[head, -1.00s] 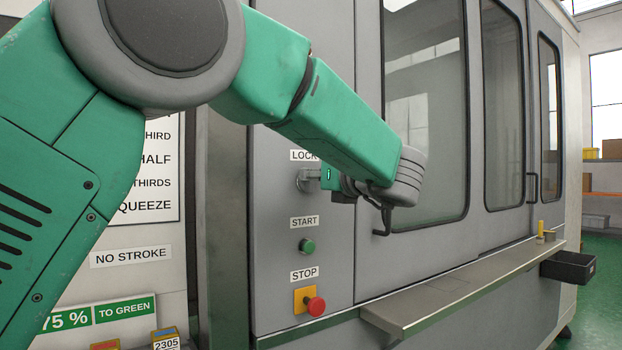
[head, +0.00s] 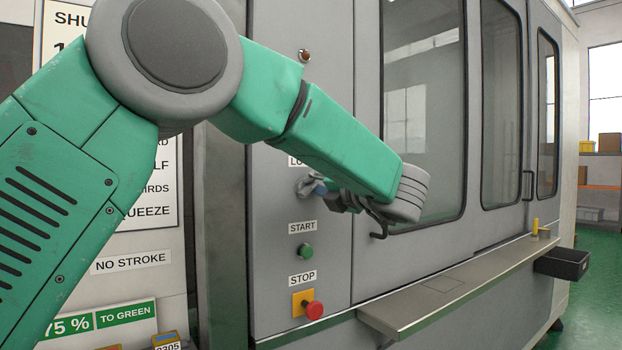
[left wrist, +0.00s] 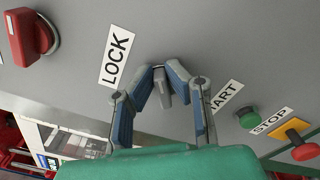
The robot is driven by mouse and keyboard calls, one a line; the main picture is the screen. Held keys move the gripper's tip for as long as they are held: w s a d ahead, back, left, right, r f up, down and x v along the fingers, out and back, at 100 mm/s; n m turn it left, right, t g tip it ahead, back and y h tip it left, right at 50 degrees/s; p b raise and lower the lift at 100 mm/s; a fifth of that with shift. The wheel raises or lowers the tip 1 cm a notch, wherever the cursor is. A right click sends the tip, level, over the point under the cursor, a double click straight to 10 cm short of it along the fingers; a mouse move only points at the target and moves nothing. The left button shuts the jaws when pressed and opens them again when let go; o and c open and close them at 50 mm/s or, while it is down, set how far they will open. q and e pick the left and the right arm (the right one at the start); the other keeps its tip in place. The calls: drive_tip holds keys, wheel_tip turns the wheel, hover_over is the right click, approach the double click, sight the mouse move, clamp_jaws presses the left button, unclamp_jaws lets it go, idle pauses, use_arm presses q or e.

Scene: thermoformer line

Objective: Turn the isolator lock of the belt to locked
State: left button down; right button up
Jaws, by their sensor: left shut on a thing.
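The isolator lock (head: 302,184) is a small grey handle on the grey machine panel, just below the LOCK label, partly hidden by my gripper in the head view. My left gripper (head: 318,189) reaches it from the right, wrist close to the panel. In the left wrist view the blue-padded fingers of my left gripper (left wrist: 160,77) come together at the grey lock handle (left wrist: 163,96) and are shut on it. The LOCK label (left wrist: 116,56) is beside the fingers. The exact angle of the handle is hard to tell. My right gripper is not in view.
Below the lock are a green START button (head: 306,251) and a red STOP button (head: 314,310) on a yellow plate. A red knob (left wrist: 32,37) shows in the left wrist view. A metal ledge (head: 450,292) juts out at lower right, with a black bin (head: 562,263) at its end.

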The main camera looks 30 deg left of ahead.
use_arm(q)
drive_tip(key=shift+w+d+f+m+p, duration=0.1)
drive_tip(key=shift+d+f+m+p, duration=0.1)
drive_tip(key=shift+m+p, duration=0.9)
drive_tip(key=shift+w+d+f+m+p, duration=0.15)
drive_tip(key=shift+m+p, duration=0.55)
drive_tip(key=shift+m, duration=0.75)
drive_tip(key=shift+d+f+m+p, duration=0.1)
drive_tip(key=shift+f+m+p, duration=0.15)
drive_tip(key=shift+m+p, duration=0.85)
drive_tip(key=shift+m, duration=0.25)
drive_tip(key=shift+f, duration=0.15)
drive_tip(key=c, duration=1.9)
unclamp_jaws()
drive_tip(key=o, duration=0.3)
drive_tip(key=shift+d, duration=0.1)
drive_tip(key=v, duration=1.2)
drive_tip(key=shift+w, duration=0.15)
